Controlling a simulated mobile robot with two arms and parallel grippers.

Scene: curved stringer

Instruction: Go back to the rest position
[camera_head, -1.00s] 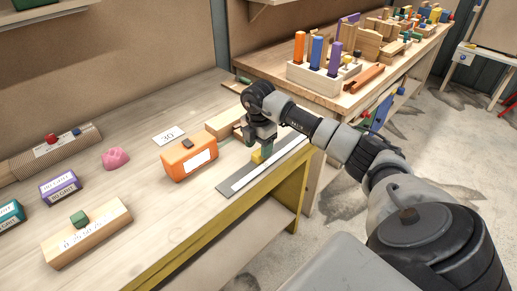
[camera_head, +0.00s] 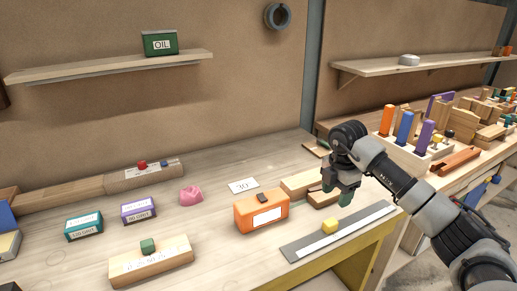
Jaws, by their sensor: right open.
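My right gripper (camera_head: 344,194) is open and empty. It hangs above the right part of the workbench (camera_head: 215,255), near some wooden blocks (camera_head: 302,183). An orange box (camera_head: 262,212) stands to the left of the gripper. My left gripper is out of view.
Purple (camera_head: 138,210) and teal (camera_head: 84,226) boxes and a pink lump (camera_head: 191,195) stand behind. A second bench at right holds colored pegs (camera_head: 405,126).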

